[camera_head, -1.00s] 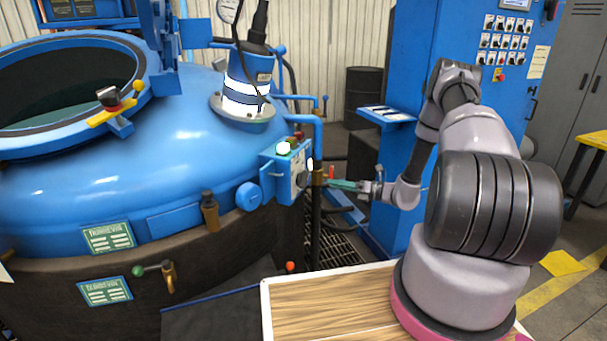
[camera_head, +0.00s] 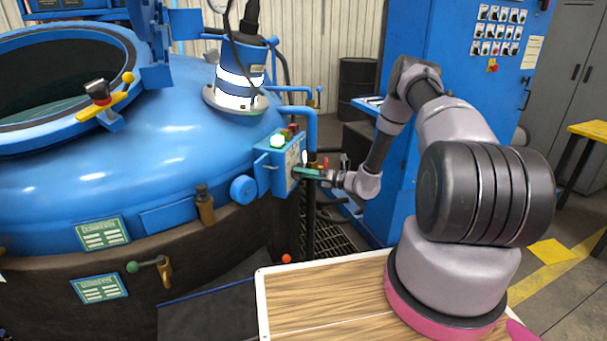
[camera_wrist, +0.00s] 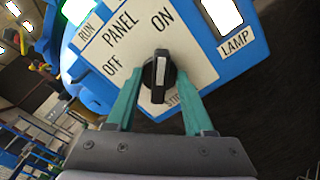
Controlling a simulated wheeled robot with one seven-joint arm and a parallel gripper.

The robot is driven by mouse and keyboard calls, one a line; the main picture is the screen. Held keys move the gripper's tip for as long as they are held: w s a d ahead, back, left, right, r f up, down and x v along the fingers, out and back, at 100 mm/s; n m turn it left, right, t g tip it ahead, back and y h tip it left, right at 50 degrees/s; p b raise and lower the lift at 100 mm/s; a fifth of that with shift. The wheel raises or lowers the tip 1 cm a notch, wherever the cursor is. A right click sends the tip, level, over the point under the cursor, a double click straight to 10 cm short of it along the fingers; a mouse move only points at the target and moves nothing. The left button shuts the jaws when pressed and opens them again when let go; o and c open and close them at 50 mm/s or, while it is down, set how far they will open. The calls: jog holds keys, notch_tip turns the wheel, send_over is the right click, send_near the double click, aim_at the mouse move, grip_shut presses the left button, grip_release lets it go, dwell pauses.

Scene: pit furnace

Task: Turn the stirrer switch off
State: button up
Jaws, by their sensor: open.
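The plate is on the blue control box (camera_head: 266,172) at the side of the furnace. My gripper (camera_wrist: 157,80) is open, with one teal finger on each side of the knob. I cannot tell whether the fingers touch it. In the head view my gripper (camera_head: 300,173) is at the box's face and the knob is hidden.
The blue furnace lid (camera_head: 140,150) fills the left. A blue cabinet (camera_head: 450,60) stands behind my arm.

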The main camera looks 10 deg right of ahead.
grip_shut()
jog(key=shift+n, duration=0.3)
jog(key=shift+s+a+n, duration=0.1)
jog(key=shift+n, duration=4.2)
jog(key=shift+s+n, duration=0.1)
jog(key=shift+n, duration=4.2)
